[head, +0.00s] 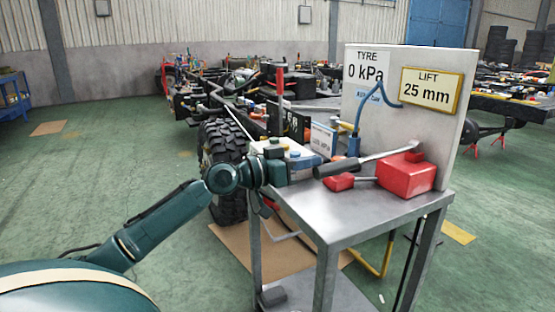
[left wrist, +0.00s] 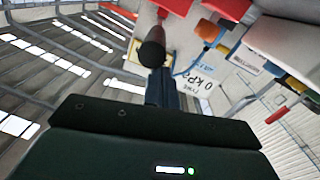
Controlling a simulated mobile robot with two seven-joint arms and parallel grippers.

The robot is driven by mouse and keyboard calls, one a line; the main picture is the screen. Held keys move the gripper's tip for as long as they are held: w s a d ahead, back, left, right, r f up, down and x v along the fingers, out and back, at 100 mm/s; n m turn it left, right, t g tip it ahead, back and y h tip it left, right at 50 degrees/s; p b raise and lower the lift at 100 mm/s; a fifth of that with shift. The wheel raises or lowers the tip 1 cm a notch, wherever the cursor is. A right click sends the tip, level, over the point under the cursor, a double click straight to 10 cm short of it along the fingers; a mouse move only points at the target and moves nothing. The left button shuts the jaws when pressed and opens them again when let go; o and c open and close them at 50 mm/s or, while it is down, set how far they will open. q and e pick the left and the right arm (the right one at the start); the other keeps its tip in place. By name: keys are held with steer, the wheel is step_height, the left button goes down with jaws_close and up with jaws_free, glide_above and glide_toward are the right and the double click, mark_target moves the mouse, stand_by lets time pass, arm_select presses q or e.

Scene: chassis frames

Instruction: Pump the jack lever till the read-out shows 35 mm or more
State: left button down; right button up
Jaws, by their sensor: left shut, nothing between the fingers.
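The red jack (head: 405,174) sits on the metal table. Its lever (head: 385,153) slants slightly down to the left and ends in a black grip (head: 337,169). The yellow-framed LIFT read-out (head: 431,90) shows 25 mm. My left gripper (head: 318,162) is at the grip's free end, shut with nothing held. In the left wrist view the shut fingers (left wrist: 163,88) point toward the round end of the black grip (left wrist: 152,50), which looks very close. I cannot tell whether they touch. My right gripper is not in view.
A TYRE sign (head: 366,72) on the upright panel reads 0 kPa. A red-ended tool (head: 340,182) lies under the lever. Small boxes and a blue hose (head: 358,118) stand near my left wrist. A truck chassis with a large tyre (head: 222,150) is behind. The table's front is clear.

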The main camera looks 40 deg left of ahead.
arm_select(q)
steer(key=v, duration=0.6)
steer(key=shift+s+r+b, duration=0.3)
steer(key=shift+b, duration=0.05)
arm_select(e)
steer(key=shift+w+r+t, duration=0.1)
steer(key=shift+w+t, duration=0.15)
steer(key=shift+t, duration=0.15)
arm_select(q)
steer(key=shift+a, duration=0.1)
stand_by(1.6)
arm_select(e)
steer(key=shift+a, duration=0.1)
